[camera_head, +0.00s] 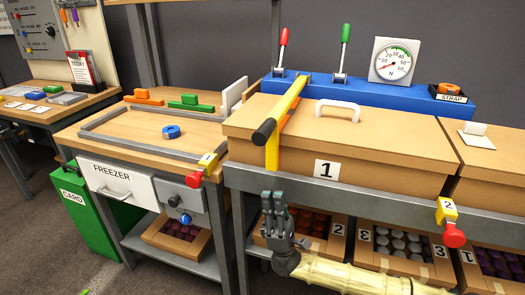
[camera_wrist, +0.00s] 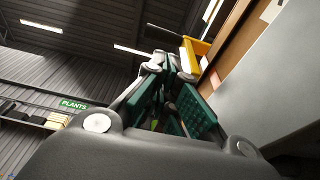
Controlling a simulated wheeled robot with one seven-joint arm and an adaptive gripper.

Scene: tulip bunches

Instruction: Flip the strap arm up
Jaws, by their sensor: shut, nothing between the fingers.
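The yellow strap arm (camera_head: 287,103) lies lowered across the lid of box 1 (camera_head: 350,130), running from the blue console to the box's front edge. Its black grip (camera_head: 264,132) is at the front end, and a yellow part hangs down the box front. In the wrist view the yellow arm (camera_wrist: 200,47) and its dark grip (camera_wrist: 163,36) show above and beyond my fingers. My gripper (camera_head: 273,198) is in front of the bench, below the grip and apart from it, fingers pointing up. It is shut and empty; its green-padded fingers (camera_wrist: 172,68) are close together in the wrist view.
The blue console (camera_head: 350,92) carries red and green levers and a gauge (camera_head: 394,60). Red knobs with yellow tags 1 (camera_head: 201,172) and 2 (camera_head: 450,225) stick out at the bench front. Open crates (camera_head: 405,250) sit below. A freezer bench (camera_head: 120,187) stands left.

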